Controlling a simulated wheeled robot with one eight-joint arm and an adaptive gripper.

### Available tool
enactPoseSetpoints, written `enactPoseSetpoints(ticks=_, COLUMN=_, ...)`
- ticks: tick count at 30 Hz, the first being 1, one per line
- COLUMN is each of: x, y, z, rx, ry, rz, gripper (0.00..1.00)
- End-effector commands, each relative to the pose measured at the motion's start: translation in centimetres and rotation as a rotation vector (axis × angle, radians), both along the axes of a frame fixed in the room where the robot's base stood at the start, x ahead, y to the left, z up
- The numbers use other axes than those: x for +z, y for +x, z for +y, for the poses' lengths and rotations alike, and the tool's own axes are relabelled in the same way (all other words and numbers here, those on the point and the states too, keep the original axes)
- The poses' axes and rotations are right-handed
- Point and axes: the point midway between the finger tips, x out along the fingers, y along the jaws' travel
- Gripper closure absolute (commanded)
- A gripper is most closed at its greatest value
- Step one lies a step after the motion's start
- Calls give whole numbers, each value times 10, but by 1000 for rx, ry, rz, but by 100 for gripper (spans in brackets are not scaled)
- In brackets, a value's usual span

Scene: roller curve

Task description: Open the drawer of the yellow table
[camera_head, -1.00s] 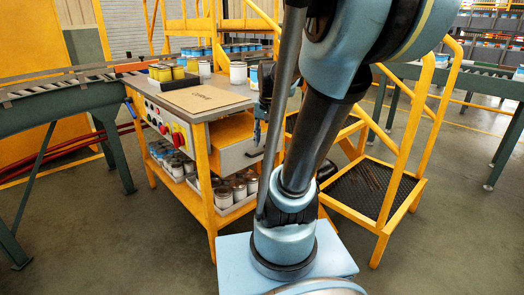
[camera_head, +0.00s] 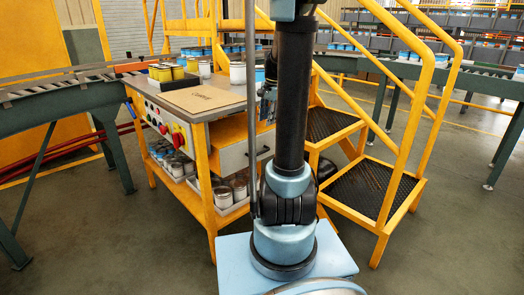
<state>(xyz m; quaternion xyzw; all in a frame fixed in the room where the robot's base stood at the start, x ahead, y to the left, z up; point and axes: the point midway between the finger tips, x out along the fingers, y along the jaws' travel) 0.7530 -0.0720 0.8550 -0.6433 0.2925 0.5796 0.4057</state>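The yellow table (camera_head: 205,150) stands left of centre, with a grey top. Its drawer (camera_head: 236,158) has a pale grey front on the table's right-hand side, below the top. A dark handle shows on that front, close to my arm. I cannot tell whether the drawer is fully shut. My gripper (camera_head: 268,103) is partly seen at the table's right edge, above and right of the drawer front, apart from the handle. My upright arm hides part of it and the drawer's right end. Its fingers are too small and covered to read.
A cardboard sheet (camera_head: 203,96) and several cans lie on the table top; more cans stand on its lower shelf. Yellow steps with a railing (camera_head: 375,190) stand close on the right. A roller conveyor (camera_head: 65,95) is at left. Floor in front is clear.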

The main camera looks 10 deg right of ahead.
Motion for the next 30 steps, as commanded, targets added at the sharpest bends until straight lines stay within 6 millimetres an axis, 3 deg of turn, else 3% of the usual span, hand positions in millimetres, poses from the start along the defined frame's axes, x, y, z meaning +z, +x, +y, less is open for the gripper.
enactPoseSetpoints(ticks=5, x=-16, y=3, z=1, rx=1, ry=0, rz=0, gripper=69)
enactPoseSetpoints(ticks=30, x=-132, y=21, z=12, rx=2, ry=0, rz=0, gripper=69)
